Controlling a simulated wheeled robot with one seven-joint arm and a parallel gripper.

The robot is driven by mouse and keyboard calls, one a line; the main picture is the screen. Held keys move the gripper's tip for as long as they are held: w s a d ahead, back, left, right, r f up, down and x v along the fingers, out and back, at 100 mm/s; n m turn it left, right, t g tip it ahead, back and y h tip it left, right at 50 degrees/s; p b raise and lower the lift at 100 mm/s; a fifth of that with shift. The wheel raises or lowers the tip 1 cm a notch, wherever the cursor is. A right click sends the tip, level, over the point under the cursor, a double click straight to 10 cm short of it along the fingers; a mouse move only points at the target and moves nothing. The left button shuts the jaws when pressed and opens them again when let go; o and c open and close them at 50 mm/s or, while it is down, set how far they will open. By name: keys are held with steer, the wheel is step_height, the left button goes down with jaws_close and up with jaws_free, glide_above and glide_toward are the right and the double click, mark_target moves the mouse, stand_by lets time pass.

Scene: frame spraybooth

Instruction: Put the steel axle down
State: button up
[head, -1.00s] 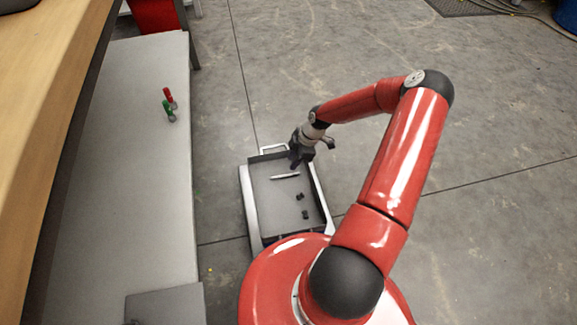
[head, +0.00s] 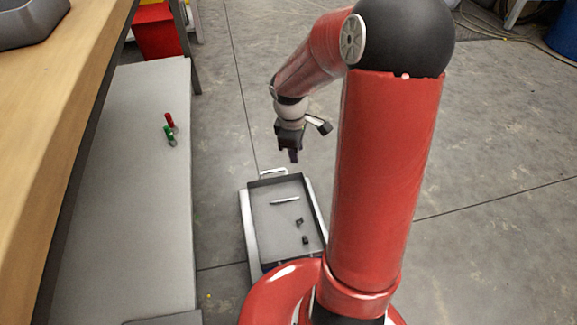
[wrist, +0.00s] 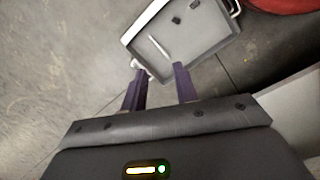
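The steel axle (head: 284,201) is a thin, bright rod lying flat in the grey tray (head: 246,215), toward its far end. It also shows in the wrist view (wrist: 159,47), lying on the tray floor and clear of the fingers. My gripper (head: 293,158) is above and just beyond the tray's far end, apart from the axle. In the wrist view its two purple fingers (wrist: 160,88) stand apart with nothing between them, so it is open and empty.
Small dark parts (head: 305,239) lie in the tray nearer to me. A tray handle (head: 273,172) sticks out at the far end. A long pale bench (head: 120,200) on the left carries a green and a red item (head: 169,119). Floor on the right is clear.

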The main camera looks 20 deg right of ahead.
steer(key=s+a+r+m+t, duration=0.2)
steer(key=s+a+r+m, duration=0.3)
steer(key=s+r, duration=0.4)
steer(key=s+a+r+m+t+y, duration=0.1)
steer(key=s+a+r+m+t, duration=0.2)
steer(key=s+r, duration=0.6)
steer(key=shift+s+a+m, duration=0.15)
steer(key=shift+a+m, duration=0.85)
steer(key=shift+a, duration=0.25)
step_height(320, 180, up, 4)
steer(key=p, duration=0.4)
steer(key=shift+a, duration=0.1)
